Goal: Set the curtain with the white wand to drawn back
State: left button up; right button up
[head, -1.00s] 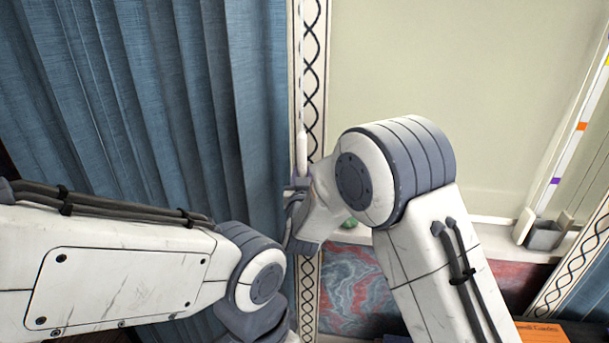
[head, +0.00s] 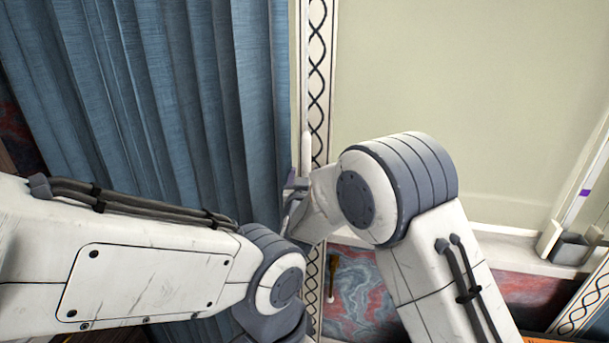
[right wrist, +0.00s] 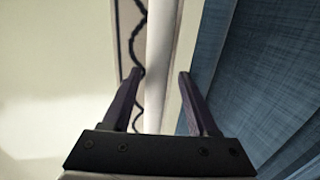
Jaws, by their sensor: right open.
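The blue curtain (head: 170,90) hangs in folds at the left of the head view. The white wand (head: 306,150) hangs upright along its right edge, in front of the patterned trim. My right gripper (head: 293,188) is at the wand's lower part, partly hidden by its own wrist. In the right wrist view its fingers (right wrist: 160,75) are open, with the white wand (right wrist: 160,45) lined up between them and a gap on each side. The curtain (right wrist: 255,75) is right of the fingers there. My left arm crosses the lower left; its gripper is not visible.
A patterned trim strip (head: 318,60) runs down beside the curtain. A pale panel (head: 440,80) fills the right, above a ledge with a small grey holder (head: 570,248). Red-blue marbled wall (head: 360,290) shows below. Both my arms crowd the lower middle.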

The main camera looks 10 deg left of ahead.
jog(key=s+b, duration=0.3)
jog(key=s, duration=0.7)
jog(key=shift+s+d, duration=0.2)
jog(key=shift+d, duration=0.05)
